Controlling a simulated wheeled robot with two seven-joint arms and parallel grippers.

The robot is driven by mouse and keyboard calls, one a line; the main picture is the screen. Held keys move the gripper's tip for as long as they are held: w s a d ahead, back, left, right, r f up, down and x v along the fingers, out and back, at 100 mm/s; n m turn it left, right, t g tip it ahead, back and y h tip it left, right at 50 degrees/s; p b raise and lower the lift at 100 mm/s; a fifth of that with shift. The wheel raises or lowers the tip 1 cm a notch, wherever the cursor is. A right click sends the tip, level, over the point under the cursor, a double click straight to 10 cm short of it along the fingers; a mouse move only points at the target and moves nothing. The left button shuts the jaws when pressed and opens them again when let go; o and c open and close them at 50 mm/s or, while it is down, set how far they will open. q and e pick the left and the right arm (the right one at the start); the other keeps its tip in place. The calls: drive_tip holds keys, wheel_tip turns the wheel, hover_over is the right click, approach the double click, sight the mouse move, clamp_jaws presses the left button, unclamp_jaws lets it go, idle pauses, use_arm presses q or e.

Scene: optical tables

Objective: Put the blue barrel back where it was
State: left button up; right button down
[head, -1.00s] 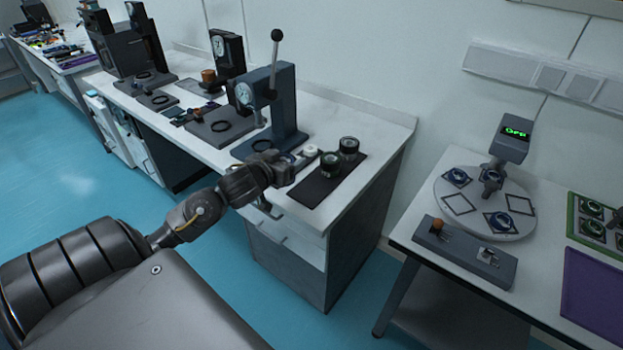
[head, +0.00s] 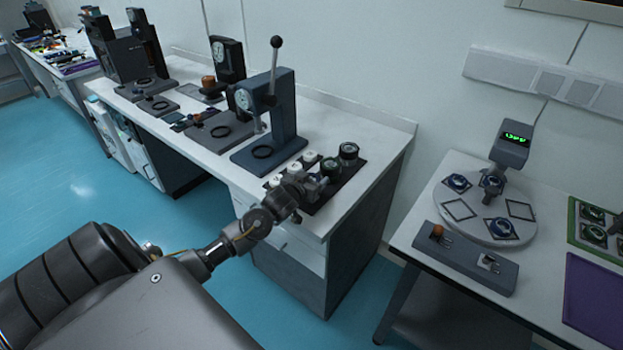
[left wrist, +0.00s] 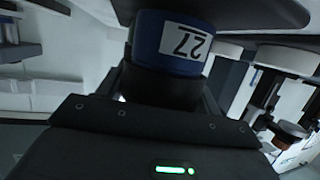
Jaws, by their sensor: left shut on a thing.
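The blue barrel (left wrist: 172,45) fills the top middle of the left wrist view, with a white label reading 27 that appears upside down. My left gripper (head: 316,184) is shut on it, above the front part of a dark mat (head: 345,180) on the white bench. In the head view I cannot make out the held barrel clearly against the gripper. Two dark barrels with glassy tops, a nearer one (head: 330,168) and a farther one (head: 349,152), stand at the mat's back right, just beyond the gripper. My right gripper is not in view.
Several white-topped round pieces (head: 294,166) stand left of the barrels, close to my gripper. A blue lever press (head: 278,110) stands behind them. At right, another table holds a round plate (head: 470,222), a grey block (head: 460,258) and a purple mat (head: 597,300).

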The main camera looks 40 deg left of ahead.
use_arm(q)
drive_tip(key=shift+f, duration=0.25)
drive_tip(key=shift+f, duration=0.1)
drive_tip(key=o, duration=1.2)
drive_tip(key=shift+c, duration=0.2)
drive_tip(key=b+v, duration=0.1)
drive_tip(key=v, duration=1.1)
